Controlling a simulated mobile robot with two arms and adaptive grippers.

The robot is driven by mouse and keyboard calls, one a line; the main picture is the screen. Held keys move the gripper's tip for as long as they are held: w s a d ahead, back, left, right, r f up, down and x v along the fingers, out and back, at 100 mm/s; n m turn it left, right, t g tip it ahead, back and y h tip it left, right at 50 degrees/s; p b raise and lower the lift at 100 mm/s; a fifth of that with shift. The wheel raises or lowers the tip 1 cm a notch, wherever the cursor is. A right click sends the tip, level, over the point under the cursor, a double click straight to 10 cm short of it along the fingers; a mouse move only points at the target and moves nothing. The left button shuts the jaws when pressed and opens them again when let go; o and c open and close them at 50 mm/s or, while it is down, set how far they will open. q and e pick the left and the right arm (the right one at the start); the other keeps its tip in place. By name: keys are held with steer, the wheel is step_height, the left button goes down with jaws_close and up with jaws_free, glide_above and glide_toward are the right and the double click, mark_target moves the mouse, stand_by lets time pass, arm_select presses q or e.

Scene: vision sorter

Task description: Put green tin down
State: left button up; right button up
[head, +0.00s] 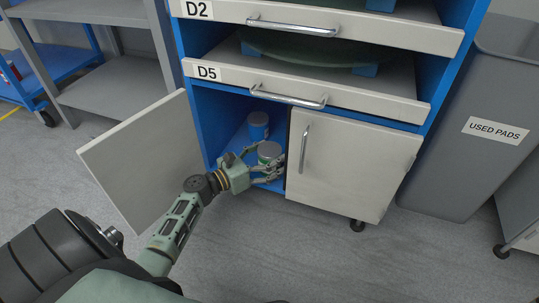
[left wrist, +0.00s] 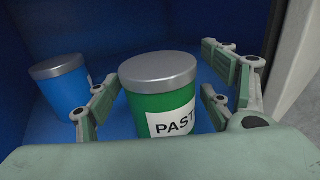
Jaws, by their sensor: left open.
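The green tin (left wrist: 152,97) has a grey lid and a white label reading "PAST". It stands upright on the blue cabinet floor, and in the head view the tin (head: 268,152) is partly hidden by my gripper. My left gripper (head: 266,170) reaches through the open cabinet doorway. In the left wrist view my left gripper (left wrist: 165,95) is open, with its fingers on both sides of the tin and a gap visible on the right. Whether the left finger touches it I cannot tell. My right gripper is not in view.
A blue tin (left wrist: 66,90) with a grey lid stands left of the green tin; it shows behind it in the head view (head: 258,126). The left cabinet door (head: 140,165) is open, the right door (head: 350,170) closed. Drawer D5 (head: 300,90) is above. A grey bin (head: 465,120) stands right.

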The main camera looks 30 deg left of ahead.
mark_target(260, 158)
arm_select(q)
steer(key=shift+s+r+p, duration=0.15)
steer(key=shift+r+p, duration=0.1)
steer(key=shift+p, duration=0.05)
steer(key=p+v, duration=0.3)
steer(key=v, duration=0.3)
steer(key=shift+s+a, duration=0.15)
steer(key=shift+s+a+f+p, duration=0.1)
steer(key=shift+s+p, duration=0.2)
steer(key=shift+s, duration=0.15)
